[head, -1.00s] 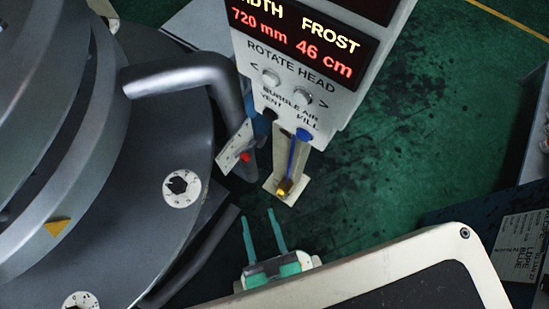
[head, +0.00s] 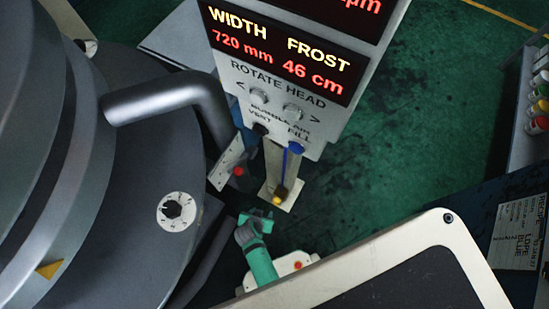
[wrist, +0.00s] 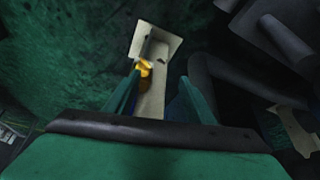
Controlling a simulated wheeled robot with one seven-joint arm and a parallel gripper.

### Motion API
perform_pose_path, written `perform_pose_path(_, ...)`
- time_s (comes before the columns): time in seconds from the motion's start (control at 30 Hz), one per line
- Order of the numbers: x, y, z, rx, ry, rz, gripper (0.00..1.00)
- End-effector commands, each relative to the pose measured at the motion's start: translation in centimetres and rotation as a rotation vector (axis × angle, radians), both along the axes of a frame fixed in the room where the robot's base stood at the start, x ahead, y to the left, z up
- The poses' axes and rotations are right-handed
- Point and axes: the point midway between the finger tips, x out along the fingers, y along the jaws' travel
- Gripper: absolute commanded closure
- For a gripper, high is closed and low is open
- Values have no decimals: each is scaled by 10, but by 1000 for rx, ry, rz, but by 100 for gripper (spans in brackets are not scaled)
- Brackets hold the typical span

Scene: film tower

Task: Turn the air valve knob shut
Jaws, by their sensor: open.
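A small yellow knob-like fitting (head: 278,200) sits low on a pale post below the control panel, with a blue line running down to it. It is probably the air valve knob; no label on it can be read. The fitting shows in the wrist view (wrist: 144,68) just beyond the left fingertip. My gripper (head: 256,221) is green, open and empty, a little below and left of the fitting in the head view. In the wrist view my gripper (wrist: 160,76) has its fingers spread, with the post between and beyond them. I see no contact with the fitting.
The control panel (head: 270,100) has a black knob (head: 261,129) and a blue knob (head: 296,148) at its bottom. A thick grey pipe (head: 165,98) and round metal machine stand left. A red knob (head: 239,171) is on a nearby plate. Green floor is open at right.

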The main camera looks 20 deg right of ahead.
Motion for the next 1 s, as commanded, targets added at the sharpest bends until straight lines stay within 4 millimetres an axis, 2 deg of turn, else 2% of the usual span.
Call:
perform_pose_path(0.03, 12, -6, -7, -17, 30, -44, 51)
perform_pose_path(0.2, 26, -24, -18, -69, 112, -171, 51)
perform_pose_path(0.43, 32, -35, -23, -101, 149, -236, 51)
perform_pose_path(0.53, 33, -38, -31, -103, 151, -238, 51)
perform_pose_path(1.0, 41, -68, -96, -100, 149, -237, 51)
